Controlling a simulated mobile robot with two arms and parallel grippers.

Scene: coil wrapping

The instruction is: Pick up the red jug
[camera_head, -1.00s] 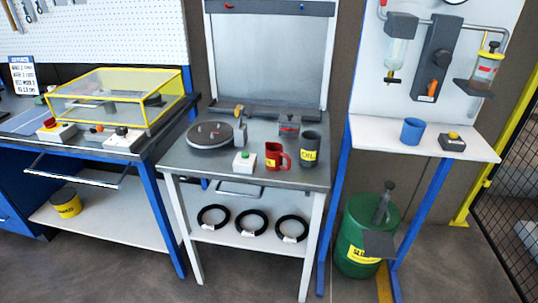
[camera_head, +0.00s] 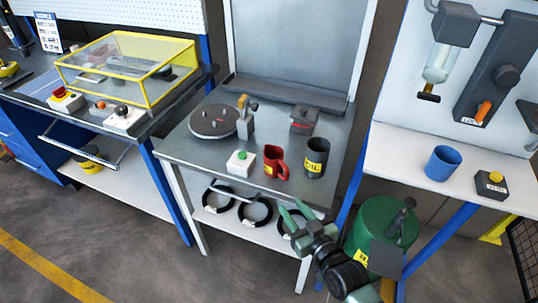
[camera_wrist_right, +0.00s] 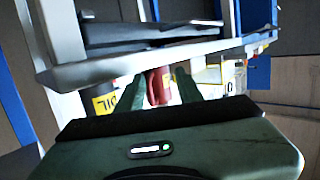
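The red jug (camera_head: 274,162) stands upright on the front part of the middle metal table (camera_head: 185,150), its handle toward the right. It also shows in the right wrist view (camera_wrist_right: 158,86), beyond and between my fingers. My right gripper (camera_head: 294,214) is open and empty, in front of and below the table's front edge, pointing up toward the jug. It is apart from the jug. In the right wrist view its two green fingers (camera_wrist_right: 158,88) are spread. My left gripper is not in view.
A turntable (camera_head: 213,121) lies behind. Black coils hang or lie on the lower shelf. A green drum (camera_head: 372,226) stands at right.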

